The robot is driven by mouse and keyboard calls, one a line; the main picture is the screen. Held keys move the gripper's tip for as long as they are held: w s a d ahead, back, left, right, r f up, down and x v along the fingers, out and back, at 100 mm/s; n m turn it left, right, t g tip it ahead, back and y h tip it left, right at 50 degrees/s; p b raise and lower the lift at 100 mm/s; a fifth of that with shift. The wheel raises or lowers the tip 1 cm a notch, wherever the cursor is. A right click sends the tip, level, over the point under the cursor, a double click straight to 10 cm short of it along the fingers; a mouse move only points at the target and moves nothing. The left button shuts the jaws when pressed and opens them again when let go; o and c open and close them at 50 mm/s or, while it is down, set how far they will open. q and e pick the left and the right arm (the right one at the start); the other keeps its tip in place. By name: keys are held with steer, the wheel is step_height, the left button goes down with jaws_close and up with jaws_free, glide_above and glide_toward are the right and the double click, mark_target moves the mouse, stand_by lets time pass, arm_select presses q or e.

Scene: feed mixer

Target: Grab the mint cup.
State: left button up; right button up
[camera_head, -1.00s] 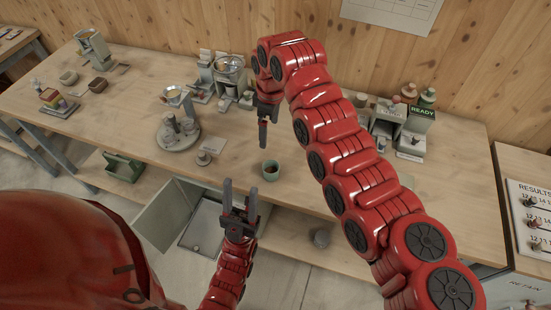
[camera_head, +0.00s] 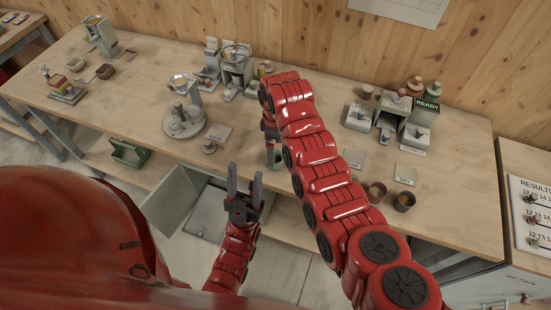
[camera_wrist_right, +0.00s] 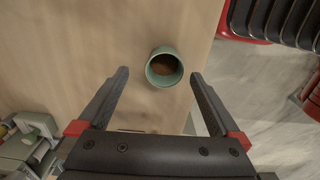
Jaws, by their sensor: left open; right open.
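The mint cup (camera_wrist_right: 164,67) stands upright on the wooden table near its front edge, with brown contents inside. In the head view the mint cup (camera_head: 274,160) is partly hidden by my right gripper (camera_head: 270,140), which points down over it. In the right wrist view my right gripper (camera_wrist_right: 160,75) is open, with the cup in the gap at the fingertips. Space shows on both sides of the cup; I cannot tell how far its rim is below the tips. My left gripper (camera_head: 245,182) is open and empty in front of the table edge.
Two dark cups (camera_head: 404,200) and (camera_head: 377,191) stand to the right, behind my right arm. A round grey stand (camera_head: 184,122) with weights and a small grey knobbed piece (camera_head: 209,147) are to the left. A machine with a READY display (camera_head: 427,104) is at the back right.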

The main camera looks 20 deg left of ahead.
mark_target(276, 158)
steer(key=shift+s+f+p, duration=0.25)
steer(key=shift+f+p, duration=0.3)
steer(key=shift+p, duration=0.1)
steer(key=shift+s+f+p, duration=0.2)
steer(key=shift+f+p, duration=0.3)
steer(key=shift+p, duration=0.1)
steer(key=shift+f, duration=0.7)
steer(key=shift+w+f, duration=0.1)
steer(key=shift+f, duration=0.65)
steer(key=c, duration=1.4)
